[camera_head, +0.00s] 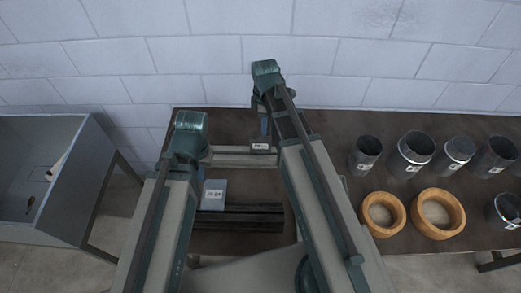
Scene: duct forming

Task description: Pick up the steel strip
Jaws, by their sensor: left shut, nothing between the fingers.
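Several long dark strips (240,217) lie together on the brown table, between my two arms; I cannot tell whether the steel strip is one of them. A pale grey bar (232,158) lies crosswise behind them, with a small label by its right end. My left gripper (199,177) is mostly hidden behind my left arm; what shows of it is shut and empty, left of the dark strips. The fingers of my right gripper are hidden behind my right arm, which reaches past the bar's right end.
A small grey labelled block (213,195) stands at the dark strips' left end. Several dark metal tubes (416,150) and two wooden rings (438,213) stand on the right of the table (330,125). A grey bin (88,165) is at the left. A block wall closes the back.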

